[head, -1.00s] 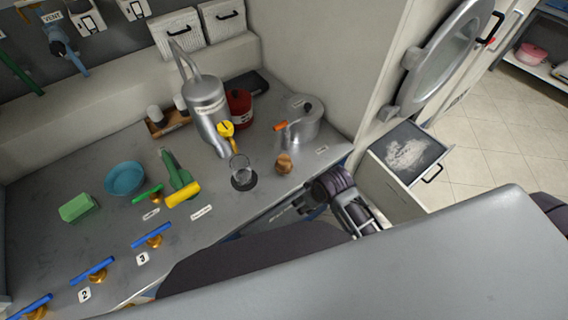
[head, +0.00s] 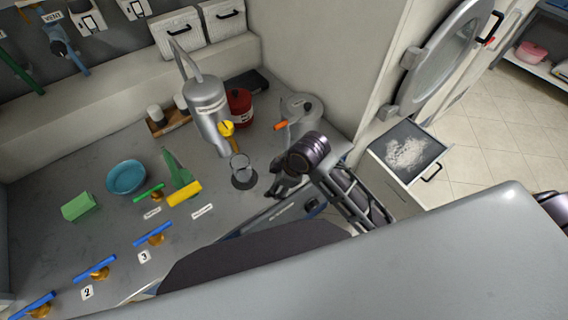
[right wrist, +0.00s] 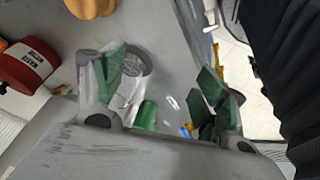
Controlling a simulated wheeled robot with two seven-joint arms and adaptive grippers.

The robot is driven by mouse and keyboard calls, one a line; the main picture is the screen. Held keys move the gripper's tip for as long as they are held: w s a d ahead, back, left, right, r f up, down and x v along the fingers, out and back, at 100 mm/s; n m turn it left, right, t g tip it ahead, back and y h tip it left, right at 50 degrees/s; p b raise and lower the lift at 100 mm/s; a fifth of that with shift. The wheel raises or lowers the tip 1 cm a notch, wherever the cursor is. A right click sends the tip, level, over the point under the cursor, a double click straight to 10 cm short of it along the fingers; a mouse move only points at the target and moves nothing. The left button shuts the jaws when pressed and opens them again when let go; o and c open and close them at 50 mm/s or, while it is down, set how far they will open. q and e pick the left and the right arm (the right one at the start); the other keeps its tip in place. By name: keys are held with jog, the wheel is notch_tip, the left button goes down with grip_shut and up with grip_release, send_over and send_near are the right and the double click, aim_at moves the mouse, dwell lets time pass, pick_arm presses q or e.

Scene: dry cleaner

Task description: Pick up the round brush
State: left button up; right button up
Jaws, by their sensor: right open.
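The round brush is a small tan, rounded wooden piece. In the right wrist view the brush (right wrist: 92,6) shows at the top edge, partly cut off, outside the space between the fingers. In the head view my right gripper and arm hide it. My right gripper (head: 281,180) is over the counter's right front part, just right of the clear glass (head: 242,172). In the right wrist view the right gripper (right wrist: 163,92) is open, its green-padded fingers wide apart with nothing held. My left gripper is not in view.
A steel can (head: 208,112) with a yellow knob, a red canister (head: 238,104) and a lidded pot (head: 303,108) stand behind the glass. A green bottle (head: 178,170) and blue bowl (head: 125,177) are to the left. An open drawer (head: 405,160) juts out at right.

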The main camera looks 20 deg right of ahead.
jog(key=w+a+r+n+g, duration=0.2)
jog(key=w+n, duration=0.4)
jog(key=n, duration=0.5)
jog(key=w+d+r+n+g+h, duration=0.1)
jog(key=w+d+r+n+h, duration=0.2)
jog(key=w+d+n, duration=0.3)
jog(key=d+n, duration=0.1)
jog(key=d, duration=0.2)
jog(key=shift+w, duration=0.15)
jog(key=shift+a+f+p, duration=0.1)
jog(key=shift+f+p, duration=0.2)
jog(key=shift+f, duration=3.95)
